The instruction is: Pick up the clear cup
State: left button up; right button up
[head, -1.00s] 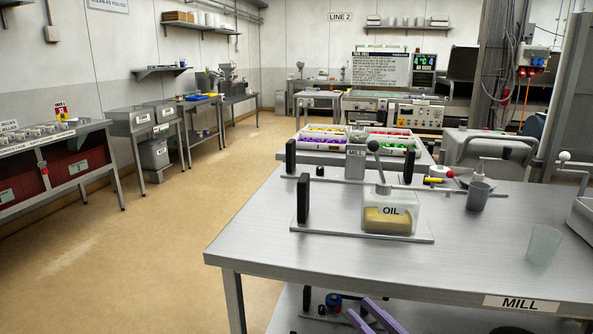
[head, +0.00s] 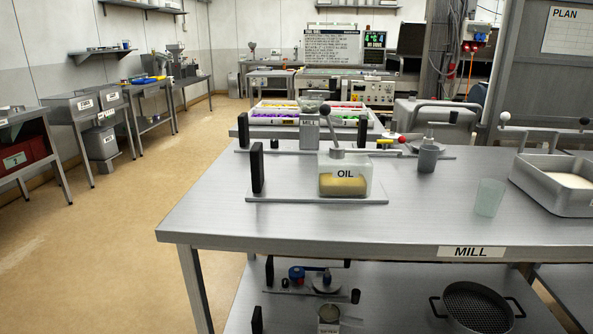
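The clear cup (head: 489,197) stands upright on the right part of the metal table labelled MILL (head: 420,222), in the head view. It is a translucent, pale greenish tumbler and looks empty. It stands near the table's front edge, left of a metal tray. Neither of my grippers shows in the head view now, so their state cannot be seen.
An oil container (head: 345,176) on a plate stands left of the cup. A grey cup (head: 428,157) stands behind it, and a metal tray (head: 548,189) with white contents is close on its right. The tabletop in front of the oil plate is clear.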

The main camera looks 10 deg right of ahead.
aim_at(490, 191)
jog(key=z, duration=0.85)
jog(key=i, duration=0.55)
jog(key=u, duration=0.25)
